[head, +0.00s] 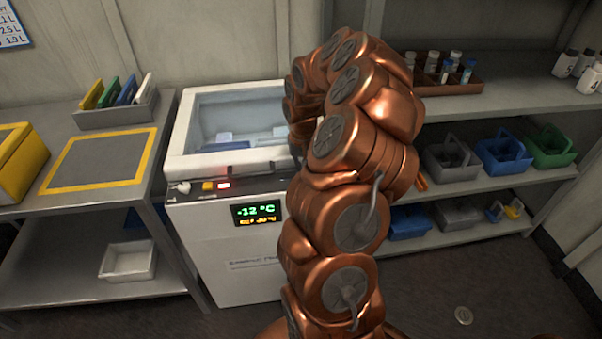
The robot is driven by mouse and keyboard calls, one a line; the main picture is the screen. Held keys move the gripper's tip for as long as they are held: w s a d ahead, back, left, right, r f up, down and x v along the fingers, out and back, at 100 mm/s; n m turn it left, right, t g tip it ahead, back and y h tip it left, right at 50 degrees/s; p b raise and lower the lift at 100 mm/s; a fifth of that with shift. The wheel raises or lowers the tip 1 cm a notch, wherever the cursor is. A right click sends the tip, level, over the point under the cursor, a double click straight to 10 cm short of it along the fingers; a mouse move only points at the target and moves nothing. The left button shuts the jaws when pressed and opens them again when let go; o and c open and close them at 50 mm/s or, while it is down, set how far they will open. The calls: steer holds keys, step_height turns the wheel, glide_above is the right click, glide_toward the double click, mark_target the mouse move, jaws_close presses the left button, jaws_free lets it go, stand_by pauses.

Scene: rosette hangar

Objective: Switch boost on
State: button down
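A white chest freezer (236,267) with a glass-topped lid (234,110) stands left of my arm, its lid down. Its front display (256,213) reads -12 °C in green, with a smaller orange line that is hard to read. My copper arm covers the freezer's right side. My gripper is not visible.
Left is a metal table with a yellow-framed mat (98,163), a yellow bin (18,160) and a file rack (117,113). Right, shelving holds a brown vial rack (446,87), white bottles (565,64) and coloured caddies (503,152).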

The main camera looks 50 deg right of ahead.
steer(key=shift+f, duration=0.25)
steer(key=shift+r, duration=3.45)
